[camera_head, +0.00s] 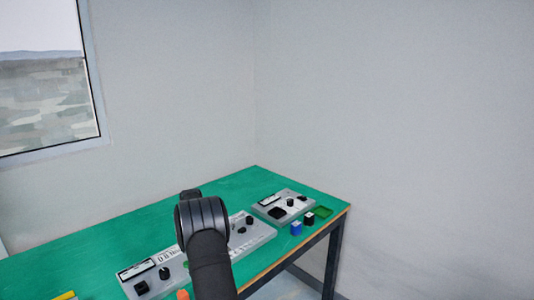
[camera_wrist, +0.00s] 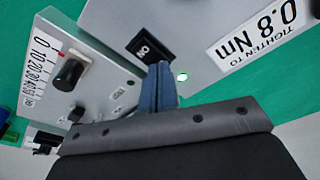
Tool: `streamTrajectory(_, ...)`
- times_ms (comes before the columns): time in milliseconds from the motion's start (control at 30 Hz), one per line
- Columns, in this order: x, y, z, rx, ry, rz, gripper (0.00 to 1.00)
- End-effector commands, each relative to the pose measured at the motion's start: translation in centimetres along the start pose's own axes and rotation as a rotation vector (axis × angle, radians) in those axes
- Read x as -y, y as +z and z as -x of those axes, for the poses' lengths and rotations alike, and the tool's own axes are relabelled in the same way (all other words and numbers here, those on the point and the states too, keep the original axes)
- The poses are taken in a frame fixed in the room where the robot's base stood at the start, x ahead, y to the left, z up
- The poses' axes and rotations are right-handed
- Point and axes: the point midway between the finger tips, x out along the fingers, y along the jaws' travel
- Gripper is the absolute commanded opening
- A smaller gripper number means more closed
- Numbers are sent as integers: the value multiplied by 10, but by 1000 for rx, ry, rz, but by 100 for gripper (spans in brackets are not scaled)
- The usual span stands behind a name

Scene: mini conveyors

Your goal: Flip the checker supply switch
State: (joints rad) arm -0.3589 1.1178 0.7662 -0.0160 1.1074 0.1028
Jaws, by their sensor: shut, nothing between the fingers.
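In the wrist view a black rocker switch (camera_wrist: 151,45) marked ON sits on a light grey panel (camera_wrist: 200,18). A small lit green lamp (camera_wrist: 182,77) is beside it. My gripper (camera_wrist: 161,68) is shut and empty, with its blue-grey fingertips at the switch's lower edge in the picture; I cannot tell whether they touch it. The panel also carries a "TIGHTEN TO 0.8 Nm" label (camera_wrist: 262,32). No wording in view names the checker supply. In the head view my arm hides the gripper and the switch.
A neighbouring panel with a scale and a black knob (camera_wrist: 69,74) is close on the left in the wrist view. In the head view another grey unit (camera_head: 268,209), a blue block (camera_head: 296,228) and a green tray (camera_head: 322,212) are at the right. The green table (camera_head: 110,231) is clear behind.

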Motion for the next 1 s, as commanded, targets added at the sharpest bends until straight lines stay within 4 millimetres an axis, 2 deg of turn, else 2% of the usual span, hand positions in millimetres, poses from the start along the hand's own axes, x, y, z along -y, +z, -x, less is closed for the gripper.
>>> streamTrajectory(267,0,0,1,1,0,0,0)
streamTrajectory(1000,0,-9,60,0,0,0,0)
